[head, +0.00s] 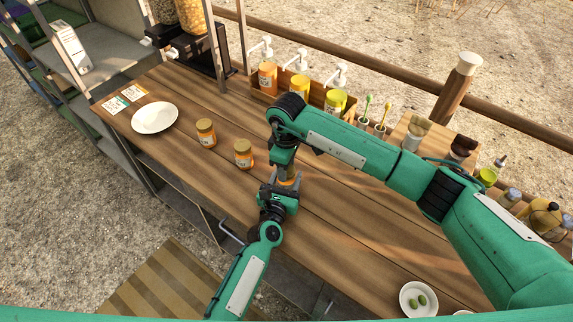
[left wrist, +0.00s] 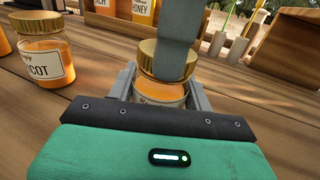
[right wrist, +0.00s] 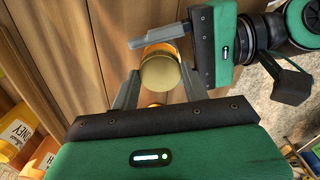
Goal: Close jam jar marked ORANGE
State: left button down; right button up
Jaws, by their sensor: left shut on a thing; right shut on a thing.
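A jam jar (left wrist: 160,92) with orange contents stands between the fingers of my left gripper (head: 281,190), which is shut on its glass body. Its label is mostly hidden and I cannot read it. A gold lid (right wrist: 160,73) is at the jar's mouth, between the fingers of my right gripper (head: 287,170), which comes from above and is shut on it. In the left wrist view the lid (left wrist: 148,62) looks slightly tilted, partly covered by a grey right finger. I cannot tell whether it is seated.
Two other gold-lidded jars (head: 206,133) (head: 243,153) stand to the left; the nearer label in the left wrist view ends in "COT" (left wrist: 45,66). A white plate (head: 155,117) lies beyond them. Pump bottles (head: 300,84) line the back edge. A small plate (head: 418,298) holds green items.

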jog(key=o, duration=0.9)
jog(key=shift+r, duration=2.3)
jog(key=shift+c, duration=0.3)
